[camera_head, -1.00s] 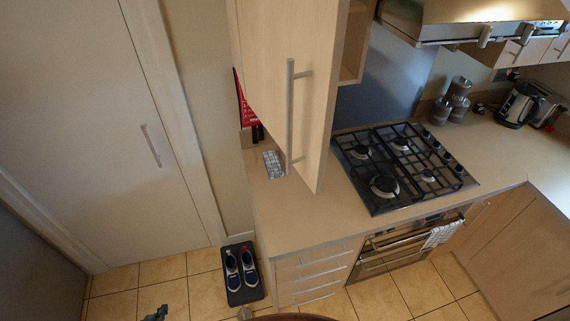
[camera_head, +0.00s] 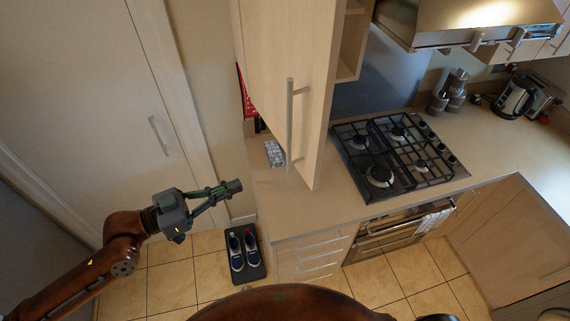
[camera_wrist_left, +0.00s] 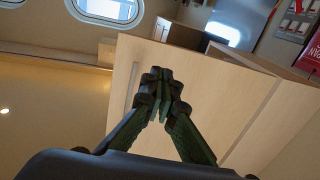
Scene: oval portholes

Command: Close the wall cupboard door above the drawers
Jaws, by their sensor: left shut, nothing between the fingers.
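The pale wood wall cupboard door (camera_head: 265,80) stands open in the head view, swung out over the counter, with a long vertical bar handle (camera_head: 290,125). The open cupboard's interior (camera_head: 352,40) shows to its right. My left gripper (camera_head: 238,186) is shut and empty. It appears left of the door and lower in the picture, apart from the handle. In the left wrist view the shut fingertips (camera_wrist_left: 161,76) appear in front of a broad pale wood panel (camera_wrist_left: 225,95), probably the door; contact cannot be told. My right gripper is not in view.
Drawers (camera_head: 312,258) stand under the counter (camera_head: 300,215). The gas hob (camera_head: 397,155) lies right of the door, below the hood (camera_head: 465,20). Shoes on a dark mat (camera_head: 245,252) are on the floor. A tall white door (camera_head: 85,110) is at the left.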

